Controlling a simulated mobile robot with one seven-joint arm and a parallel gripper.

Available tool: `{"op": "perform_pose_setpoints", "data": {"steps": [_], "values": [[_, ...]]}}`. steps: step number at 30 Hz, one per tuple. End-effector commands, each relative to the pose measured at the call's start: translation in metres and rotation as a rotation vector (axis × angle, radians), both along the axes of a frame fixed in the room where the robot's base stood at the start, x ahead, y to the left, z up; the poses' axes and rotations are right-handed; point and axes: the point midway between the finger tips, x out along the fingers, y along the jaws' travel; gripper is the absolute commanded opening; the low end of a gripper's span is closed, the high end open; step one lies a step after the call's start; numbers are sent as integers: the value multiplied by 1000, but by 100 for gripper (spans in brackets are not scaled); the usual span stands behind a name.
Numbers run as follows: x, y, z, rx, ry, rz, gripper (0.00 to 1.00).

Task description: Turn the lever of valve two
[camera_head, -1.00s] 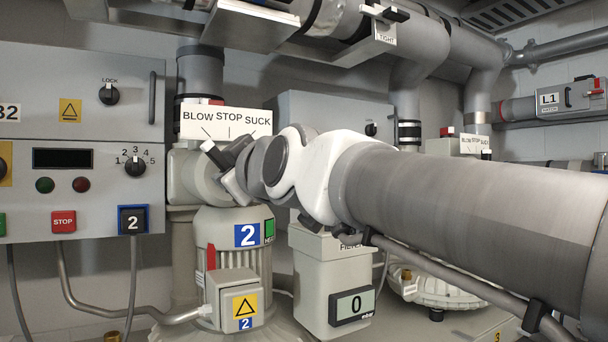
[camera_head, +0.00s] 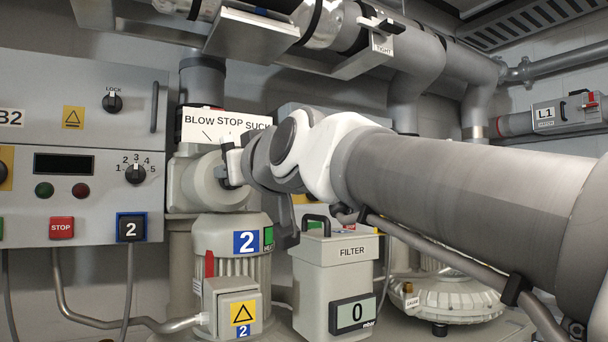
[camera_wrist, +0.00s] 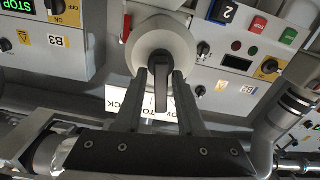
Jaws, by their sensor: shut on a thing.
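Valve two's pale round body (camera_head: 205,180) stands above the blower marked 2, below a BLOW STOP SUCK sign (camera_head: 208,122). It also shows at the top middle of the wrist view (camera_wrist: 150,45). Its black lever (camera_wrist: 161,92) lies between the two dark fingers of my gripper (camera_wrist: 160,75), which is shut on it. In the head view the light tip (camera_head: 229,143) by the valve stands nearly upright, under the STOP part of the sign. My wrist hides most of the gripper and lever in that view.
A control panel (camera_head: 30,95) with knobs and buttons is close on the left. The filter box (camera_head: 338,262), with a handle on top and a display reading 0, stands below my wrist. Pipes and a bracket (camera_head: 250,35) run overhead. Another blower (camera_head: 455,295) sits behind my arm.

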Motion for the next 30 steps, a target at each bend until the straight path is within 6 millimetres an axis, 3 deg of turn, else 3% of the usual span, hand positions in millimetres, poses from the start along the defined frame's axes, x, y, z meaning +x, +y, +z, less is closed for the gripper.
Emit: {"op": "perform_pose_setpoints", "data": {"steps": [1, 30], "values": [[2, 0, -7, 0, 19, 0, 0], [2, 1, -8, 82, 73, 2, 0]]}}
